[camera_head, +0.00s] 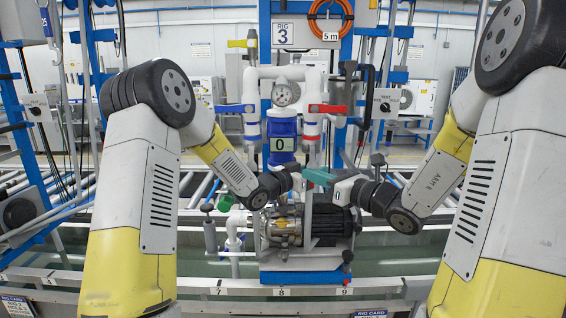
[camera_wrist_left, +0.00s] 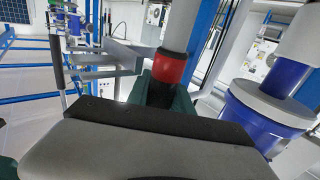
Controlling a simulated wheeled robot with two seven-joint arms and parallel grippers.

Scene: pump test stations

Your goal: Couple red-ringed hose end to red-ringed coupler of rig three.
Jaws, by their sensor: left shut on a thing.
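Rig three, with its number plate (camera_head: 283,35), stands centre in the head view. Its red-ringed coupler (camera_head: 312,130) is on the right white pipe, below a red lever. My left gripper (camera_head: 298,176) is below the coupler, beside a grey upright tube (camera_head: 309,215). In the left wrist view its green fingers flank a dark part under a red ring (camera_wrist_left: 169,67) on a pale pipe. I cannot tell whether that ring is the hose end's or the coupler's. My right gripper (camera_head: 317,177) has teal fingers close to the left one; their gap is hidden.
A blue meter (camera_head: 282,128) and a blue-ringed pipe (camera_head: 250,128) are left of the coupler. The blue meter also shows in the left wrist view (camera_wrist_left: 262,115). A pump (camera_head: 310,227) is below the grippers. An orange coiled hose (camera_head: 331,18) hangs above.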

